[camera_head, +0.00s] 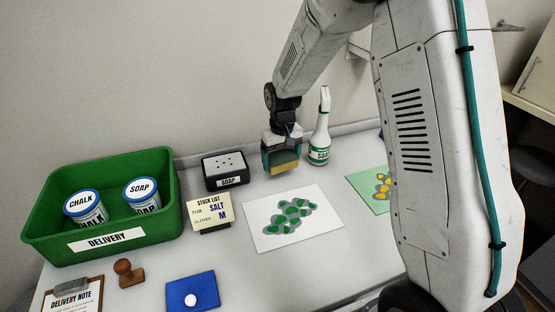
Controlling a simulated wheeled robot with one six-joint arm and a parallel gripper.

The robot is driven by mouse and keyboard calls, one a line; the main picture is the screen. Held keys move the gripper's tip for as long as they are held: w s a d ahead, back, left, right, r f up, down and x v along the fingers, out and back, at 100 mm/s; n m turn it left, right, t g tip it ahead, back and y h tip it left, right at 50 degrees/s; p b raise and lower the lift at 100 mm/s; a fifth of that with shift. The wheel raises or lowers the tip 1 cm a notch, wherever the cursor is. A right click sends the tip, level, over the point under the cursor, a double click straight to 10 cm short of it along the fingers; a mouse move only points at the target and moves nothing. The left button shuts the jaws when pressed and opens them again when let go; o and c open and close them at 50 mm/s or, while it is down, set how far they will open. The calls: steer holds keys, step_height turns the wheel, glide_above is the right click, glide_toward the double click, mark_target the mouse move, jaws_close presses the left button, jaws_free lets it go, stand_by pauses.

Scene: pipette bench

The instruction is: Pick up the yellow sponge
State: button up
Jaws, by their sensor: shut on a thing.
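The yellow sponge (285,168) is a small yellow block with a darker layer, at the back of the bench between the soap box and the spray bottle. My gripper (281,157) points down over it and is shut on it, with teal fingers at its sides. The fingers cover part of the sponge. I cannot tell whether the sponge touches the bench or is a little above it.
A white spray bottle (319,140) stands close right of my gripper, and a black SOAP box (225,170) stands left. A stock list card (209,211), printed sheet (268,238) and green DELIVERY crate (160,233) are nearby. A blue pouch (205,284) lies in front.

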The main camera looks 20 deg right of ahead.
steer(key=s, duration=0.4)
steer(key=s+d+r, duration=0.1)
steer(key=s, duration=0.3)
steer(key=s+d, duration=0.1)
steer(key=s, duration=0.4)
steer(key=shift+d+r, duration=0.15)
steer(key=shift+s, duration=0.2)
